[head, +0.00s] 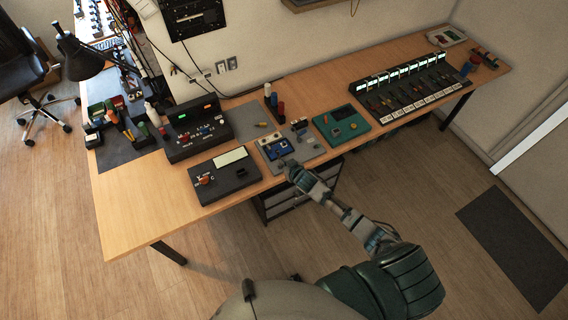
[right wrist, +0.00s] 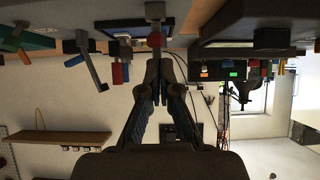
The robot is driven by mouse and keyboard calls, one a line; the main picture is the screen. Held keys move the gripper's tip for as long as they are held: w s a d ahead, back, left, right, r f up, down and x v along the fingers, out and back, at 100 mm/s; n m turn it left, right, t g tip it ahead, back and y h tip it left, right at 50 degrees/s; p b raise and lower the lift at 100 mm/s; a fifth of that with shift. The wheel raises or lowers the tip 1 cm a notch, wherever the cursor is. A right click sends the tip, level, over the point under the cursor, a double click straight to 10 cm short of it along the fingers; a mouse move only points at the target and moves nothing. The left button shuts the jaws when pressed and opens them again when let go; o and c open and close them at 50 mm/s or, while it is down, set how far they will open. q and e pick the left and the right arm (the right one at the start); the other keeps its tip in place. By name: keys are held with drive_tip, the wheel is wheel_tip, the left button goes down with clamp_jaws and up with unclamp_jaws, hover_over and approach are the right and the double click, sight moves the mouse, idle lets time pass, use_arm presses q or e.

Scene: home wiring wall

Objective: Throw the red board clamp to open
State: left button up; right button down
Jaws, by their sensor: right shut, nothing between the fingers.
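The blue board (head: 278,149) sits on a grey plate (head: 305,150) near the front edge of the bench. My right gripper (head: 287,164) is at the front edge of this plate, close to the board. In the right wrist view the right gripper (right wrist: 158,82) is shut and empty, its fingertips together. A red-tipped grey part (right wrist: 155,40), perhaps the red clamp, is right by the fingertips; I cannot tell whether they touch. A grey lever (right wrist: 92,68) stands to its left. The clamp itself is too small to make out in the head view. My left gripper is not in view.
A black box with a screen (head: 224,173) lies left of the plate, and a green device (head: 341,125) lies right. A black console (head: 195,128) stands behind left. A row of switches (head: 405,85) fills the right. Bare wood (head: 135,205) shows at front left.

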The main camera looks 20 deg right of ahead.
drive_tip(key=shift+w+d+r+p, duration=0.1)
drive_tip(key=shift+d+r+p, duration=0.3)
drive_tip(key=shift+r+p, duration=0.3)
drive_tip(key=r+p, duration=0.3)
drive_tip(key=shift+w+a+r, duration=0.1)
drive_tip(key=shift+w+r, duration=0.1)
drive_tip(key=shift+r, duration=0.1)
drive_tip(key=v, duration=0.9)
drive_tip(key=shift+a, duration=0.3)
drive_tip(key=shift+f, duration=0.15)
